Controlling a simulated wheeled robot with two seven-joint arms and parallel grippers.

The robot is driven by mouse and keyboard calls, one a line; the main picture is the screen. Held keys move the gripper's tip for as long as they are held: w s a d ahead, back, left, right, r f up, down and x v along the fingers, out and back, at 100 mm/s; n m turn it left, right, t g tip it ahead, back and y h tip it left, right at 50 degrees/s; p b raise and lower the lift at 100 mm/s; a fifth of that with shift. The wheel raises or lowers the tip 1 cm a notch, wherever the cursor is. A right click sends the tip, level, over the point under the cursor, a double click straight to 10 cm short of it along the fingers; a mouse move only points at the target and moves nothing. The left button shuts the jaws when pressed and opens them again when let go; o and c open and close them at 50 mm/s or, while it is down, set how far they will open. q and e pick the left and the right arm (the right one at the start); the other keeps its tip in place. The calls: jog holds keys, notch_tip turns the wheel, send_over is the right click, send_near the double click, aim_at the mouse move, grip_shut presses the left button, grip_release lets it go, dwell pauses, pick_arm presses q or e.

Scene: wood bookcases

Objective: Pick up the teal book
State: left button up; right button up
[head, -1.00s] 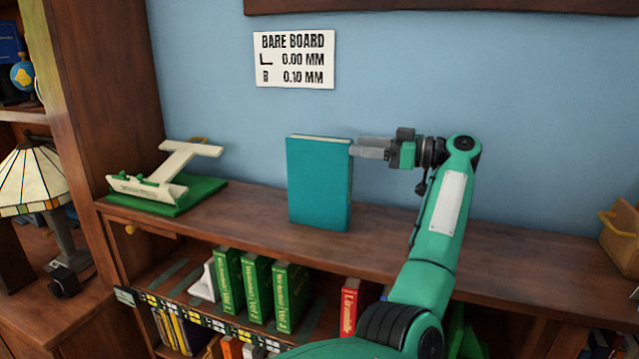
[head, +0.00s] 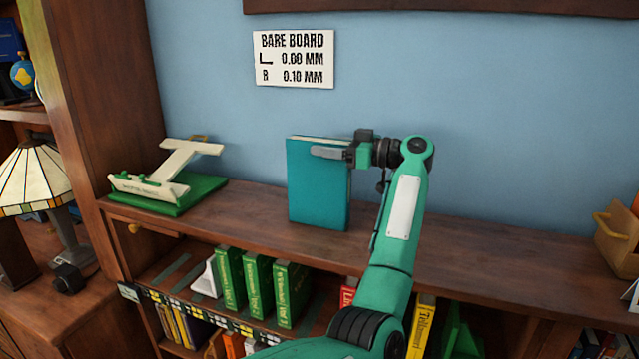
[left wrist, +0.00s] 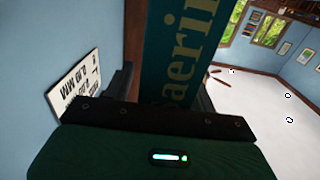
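The teal book (head: 318,190) stands upright on top of the wood bookcase, its front cover toward me. My left gripper (head: 330,150) is at the book's upper right edge, with one finger across the front of the cover; the other finger is hidden behind the book. In the left wrist view the teal book (left wrist: 178,55) rises between the finger sides, its spine lettering partly showing, with a dark finger (left wrist: 122,80) at its left. The fingers look spread around the book, and I see no clear grip. My right gripper is out of view.
On the bookcase top (head: 480,248), a white stand on a green base (head: 165,185) is at left and a wooden box (head: 618,235) at far right. The blue wall with a sign (head: 293,60) is close behind.

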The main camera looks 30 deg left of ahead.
pick_arm(q)
grip_shut()
jog(key=shift+r, duration=0.1)
dwell(1.1)
